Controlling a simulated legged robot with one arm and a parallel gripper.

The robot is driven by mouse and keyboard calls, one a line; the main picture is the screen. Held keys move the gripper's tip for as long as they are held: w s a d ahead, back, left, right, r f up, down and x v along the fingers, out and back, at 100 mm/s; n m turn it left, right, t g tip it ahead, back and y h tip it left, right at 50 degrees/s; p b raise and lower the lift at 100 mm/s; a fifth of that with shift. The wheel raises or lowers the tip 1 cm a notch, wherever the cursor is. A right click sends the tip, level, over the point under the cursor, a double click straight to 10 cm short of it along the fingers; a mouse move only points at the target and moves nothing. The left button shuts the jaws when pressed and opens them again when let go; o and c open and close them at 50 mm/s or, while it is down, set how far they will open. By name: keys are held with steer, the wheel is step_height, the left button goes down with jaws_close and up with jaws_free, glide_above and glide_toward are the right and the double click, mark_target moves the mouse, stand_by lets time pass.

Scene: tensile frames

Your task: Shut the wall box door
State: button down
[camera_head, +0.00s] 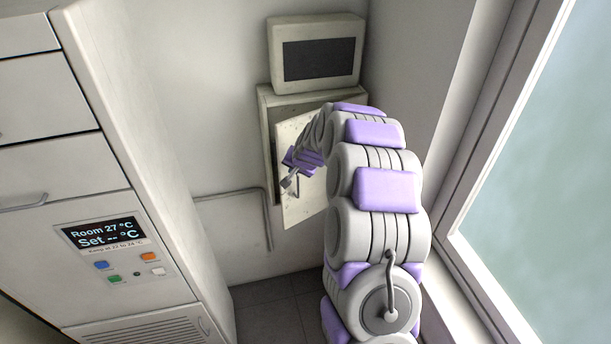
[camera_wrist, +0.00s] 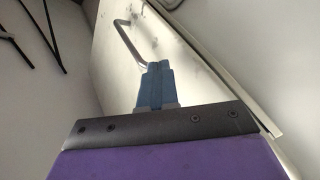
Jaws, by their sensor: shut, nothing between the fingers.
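The wall box (camera_head: 265,104) is a pale box on the back wall, below a grey unit with a dark screen. Its door (camera_head: 291,205) stands ajar, swung out from the box, with a dark gap along its left edge. My gripper (camera_head: 287,184) is at the door's left edge, shut and empty. In the wrist view, my gripper's blue fingers (camera_wrist: 154,75) are closed together in front of the pale door (camera_wrist: 185,66). A bent metal handle (camera_wrist: 128,40) on the door reaches down close to the fingertips; I cannot tell whether they touch. My arm hides the right part of the box and door.
The screen unit (camera_head: 318,58) sits right above the box. A tall cabinet (camera_head: 130,130) with a control panel stands at the left. A window (camera_head: 540,170) is at the right. A thin pipe (camera_head: 266,215) runs along the wall below left of the box.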

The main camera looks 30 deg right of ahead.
steer(key=shift+w+a+p, duration=0.5)
steer(key=shift+w+p, duration=1.15)
steer(key=shift+w, duration=3.9)
steer(key=s+a+r+b, duration=0.3)
steer(key=s+a+r, duration=0.4)
steer(key=shift+s+r, duration=0.25)
steer(key=shift+r, duration=0.1)
